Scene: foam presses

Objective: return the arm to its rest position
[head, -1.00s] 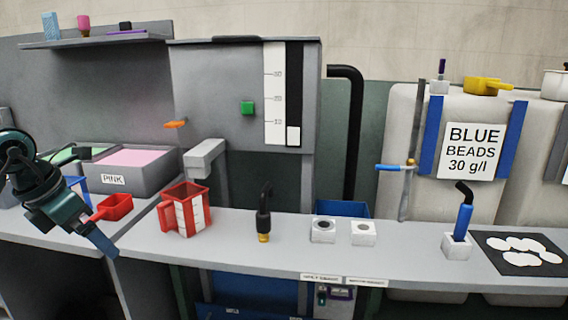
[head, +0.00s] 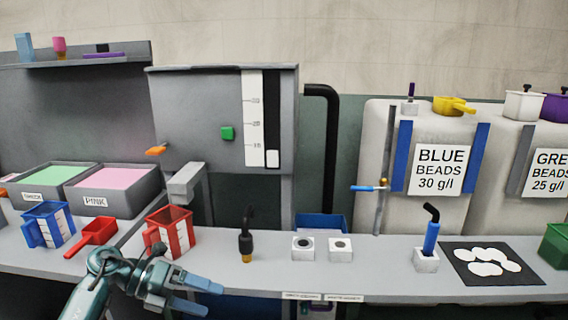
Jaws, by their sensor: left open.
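My left gripper (head: 196,296) is low in the head view, in front of the bench's front edge. Its two blue-grey fingers point right and stand apart, with nothing between them. The arm comes in from the bottom left. The red measuring jug (head: 170,232) stands on the bench just behind the gripper. My right gripper is not in view.
A red scoop (head: 92,236) and a blue jug (head: 48,225) stand left of the red jug. A black nozzle (head: 246,238) and two white blocks (head: 303,247) stand to the right on the bench (head: 375,270). A grey machine (head: 210,110) rises behind.

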